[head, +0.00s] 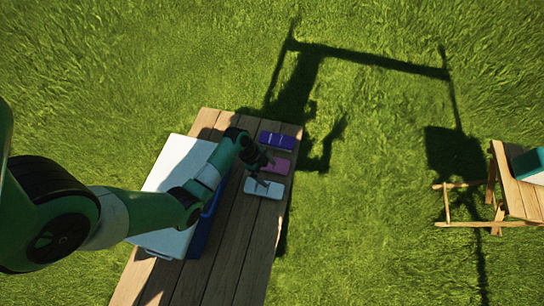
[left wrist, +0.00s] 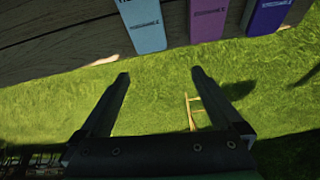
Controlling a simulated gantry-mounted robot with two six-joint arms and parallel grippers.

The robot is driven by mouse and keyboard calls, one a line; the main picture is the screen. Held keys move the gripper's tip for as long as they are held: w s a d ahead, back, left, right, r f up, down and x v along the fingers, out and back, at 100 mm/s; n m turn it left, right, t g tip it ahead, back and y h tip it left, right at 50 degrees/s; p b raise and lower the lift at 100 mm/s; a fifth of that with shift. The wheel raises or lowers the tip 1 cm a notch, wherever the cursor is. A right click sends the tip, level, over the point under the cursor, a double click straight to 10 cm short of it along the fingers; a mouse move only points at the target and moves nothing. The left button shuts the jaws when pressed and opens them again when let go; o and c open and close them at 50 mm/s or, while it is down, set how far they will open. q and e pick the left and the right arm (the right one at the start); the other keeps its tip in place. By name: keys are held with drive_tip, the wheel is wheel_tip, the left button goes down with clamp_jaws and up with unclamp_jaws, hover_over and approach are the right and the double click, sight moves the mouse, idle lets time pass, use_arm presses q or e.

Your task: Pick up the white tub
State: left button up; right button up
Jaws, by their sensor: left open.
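No separate white tub is clear to me. The only large white thing is the flat white top of a blue box (head: 175,182) on the left side of the wooden table, partly hidden by my left arm. My left gripper (head: 266,171) is open over the right part of the table, near a light blue pack and a pink pack. My right gripper is not in view.
The light blue pack (head: 270,190), pink pack (head: 277,166) and purple pack (head: 277,141) lie in a row near the right edge of the wooden table (head: 225,262). They also show in the left wrist view. Grass surrounds the table. A second wooden stand is at far right.

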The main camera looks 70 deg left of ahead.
use_arm(q)
drive_tip(key=b, duration=0.2)
hover_over(259, 186)
drive_tip(key=w, duration=0.2)
drive_tip(key=shift+n, duration=0.3)
wheel_tip(259, 186, down, 6)
drive_tip(key=shift+d+r, duration=0.1)
drive_tip(key=shift+d, duration=0.05)
drive_tip(key=shift+n, duration=0.4)
drive_tip(key=s+f+b, duration=0.2)
drive_tip(key=f, duration=0.1)
drive_tip(key=shift+s+d+f+b, duration=0.15)
drive_tip(key=shift+d+f+b, duration=0.1)
drive_tip(key=shift+d+b, duration=0.15)
drive_tip(key=shift+a+r, duration=0.15)
drive_tip(key=shift+a, duration=0.3)
drive_tip(key=b+x, duration=0.4)
drive_tip(key=x, duration=0.1)
drive_tip(key=shift+d, duration=0.1)
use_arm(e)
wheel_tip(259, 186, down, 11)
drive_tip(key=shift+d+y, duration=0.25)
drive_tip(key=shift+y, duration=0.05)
use_arm(q)
drive_tip(key=shift+c, duration=0.3)
drive_tip(key=c, duration=1.2)
